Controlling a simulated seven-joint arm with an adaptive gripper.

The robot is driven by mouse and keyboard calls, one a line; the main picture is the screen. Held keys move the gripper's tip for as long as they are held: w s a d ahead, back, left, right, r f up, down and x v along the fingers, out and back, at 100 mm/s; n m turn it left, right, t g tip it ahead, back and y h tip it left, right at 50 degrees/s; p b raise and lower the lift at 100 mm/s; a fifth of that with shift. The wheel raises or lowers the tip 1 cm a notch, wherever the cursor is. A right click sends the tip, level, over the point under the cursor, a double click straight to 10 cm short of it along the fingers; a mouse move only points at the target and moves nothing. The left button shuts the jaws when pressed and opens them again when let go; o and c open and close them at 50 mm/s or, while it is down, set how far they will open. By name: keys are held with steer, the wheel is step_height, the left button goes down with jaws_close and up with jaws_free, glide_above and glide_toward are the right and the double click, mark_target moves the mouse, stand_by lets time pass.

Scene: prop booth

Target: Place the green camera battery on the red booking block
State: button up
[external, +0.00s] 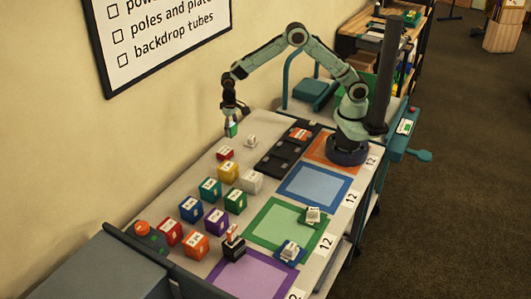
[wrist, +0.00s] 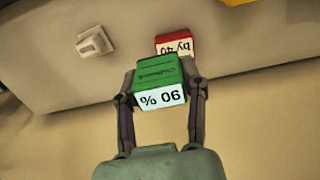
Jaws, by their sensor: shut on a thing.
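My gripper (external: 230,113) is shut on the green camera battery (wrist: 158,72), which has a white "90 %" label. In the wrist view my fingers (wrist: 160,85) stand on either side of it. The battery also shows in the external view (external: 231,130), held up near the wall at the table's far left. A red block (wrist: 176,44) labelled "by 40" is partly hidden behind the battery in the wrist view. In the external view this red block (external: 225,154) stands on the table, below the battery in the picture. Another red block (external: 168,233) stands nearer the front.
A small white item (external: 250,141) lies near the red block. A yellow block (external: 228,171) and several coloured blocks stand toward the front. A black tray (external: 272,160) lies to the right. Blue (external: 287,188), green (external: 253,229) and purple (external: 225,281) mats line the right side.

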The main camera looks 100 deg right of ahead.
mark_target(225, 150)
steer(key=w+f, duration=0.2)
steer(key=f, duration=0.1)
steer(key=shift+w+d+f, duration=0.2)
steer(key=shift+w+d, duration=0.1)
steer(key=shift+w, duration=0.1)
steer(key=shift+w+f, duration=0.1)
steer(key=shift+f, duration=1.5)
steer(key=shift+f, duration=0.1)
steer(key=o, duration=1.2)
